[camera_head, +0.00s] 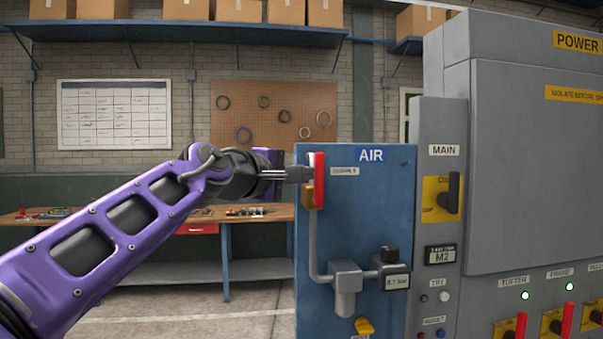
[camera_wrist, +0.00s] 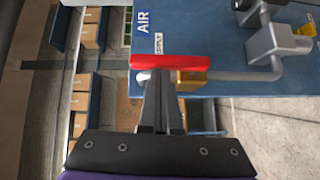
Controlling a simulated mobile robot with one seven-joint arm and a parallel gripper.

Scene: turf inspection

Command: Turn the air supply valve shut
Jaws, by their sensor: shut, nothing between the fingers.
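The air supply valve has a red lever handle (camera_head: 319,178) on a brass body (camera_head: 308,197), at the left edge of the blue AIR panel (camera_head: 375,220). The handle stands upright, in line with the grey pipe below it. In the wrist view the red handle (camera_wrist: 185,62) lies across the picture, parallel to the pipe, with the brass body (camera_wrist: 190,80) partly behind it. My gripper (camera_head: 303,174) is shut and empty, its fingertips at the left side of the handle. In the wrist view the fingertips (camera_wrist: 158,75) meet the handle's edge; I cannot tell if they touch.
The grey power cabinet (camera_head: 530,170) stands to the right. A workbench (camera_head: 255,213) is behind my arm.

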